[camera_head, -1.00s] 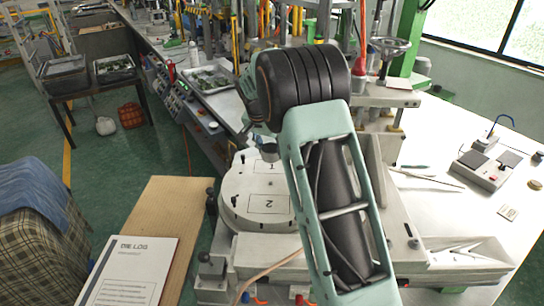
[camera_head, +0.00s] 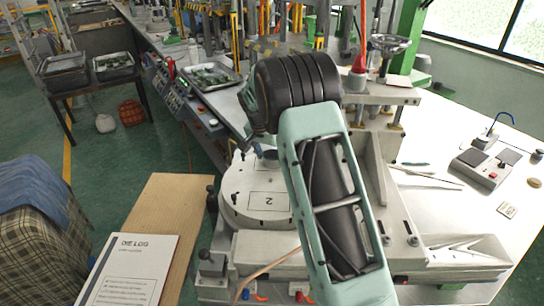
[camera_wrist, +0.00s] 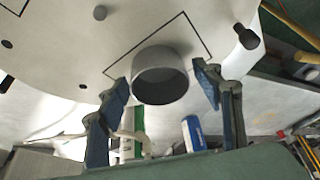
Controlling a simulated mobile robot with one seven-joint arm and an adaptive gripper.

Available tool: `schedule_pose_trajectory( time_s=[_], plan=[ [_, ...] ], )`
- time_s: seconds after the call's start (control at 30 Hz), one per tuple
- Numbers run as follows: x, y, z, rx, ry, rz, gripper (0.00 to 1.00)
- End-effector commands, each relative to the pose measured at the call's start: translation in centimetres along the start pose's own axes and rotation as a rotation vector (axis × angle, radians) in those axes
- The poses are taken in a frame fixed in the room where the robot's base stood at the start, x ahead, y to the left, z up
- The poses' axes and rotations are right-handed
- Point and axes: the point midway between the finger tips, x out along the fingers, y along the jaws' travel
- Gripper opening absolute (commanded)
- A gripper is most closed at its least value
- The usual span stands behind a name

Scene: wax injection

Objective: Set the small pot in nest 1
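The small pot (camera_wrist: 160,82) is a short grey cylinder. In the wrist view it is at the white round table (camera_wrist: 60,45), overlapping the edge of a black outlined square. I cannot tell whether it rests flat. My gripper (camera_wrist: 165,95) is open, one blue finger on each side of the pot, with gaps showing. In the head view a grey bit of the pot (camera_head: 268,154) shows beside my arm at the back of the white round table (camera_head: 232,195). The nest marked 2 (camera_head: 268,201) is bare at the front; the nest 1 mark is largely hidden.
A die log sheet (camera_head: 125,270) lies on a wooden board (camera_head: 170,215) at front left. A tray of green parts (camera_head: 210,76) is at the back. A small device (camera_head: 485,168) stands on the white bench at right. A dark peg (camera_wrist: 246,36) stands at the table's rim.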

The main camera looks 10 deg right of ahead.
Motion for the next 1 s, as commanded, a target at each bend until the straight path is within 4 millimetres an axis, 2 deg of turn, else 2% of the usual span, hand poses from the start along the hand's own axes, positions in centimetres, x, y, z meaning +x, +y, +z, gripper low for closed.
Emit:
schedule_pose_trajectory(
  time_s=[0.2, 0.33, 0.7, 0.9, 1.0],
  plan=[
    [-0.2, 0.0, -0.1, 0.000, 0.000, 0.000, 0.60],
    [-1.1, -0.1, -0.2, 0.000, 0.002, -0.002, 0.60],
    [-8.8, -0.1, -0.1, 0.001, 0.003, -0.004, 0.60],
    [-11.5, -0.1, -0.1, 0.000, 0.002, -0.002, 0.60],
    [-12.1, 0.0, -0.1, 0.000, 0.000, 0.000, 0.60]
  ],
)
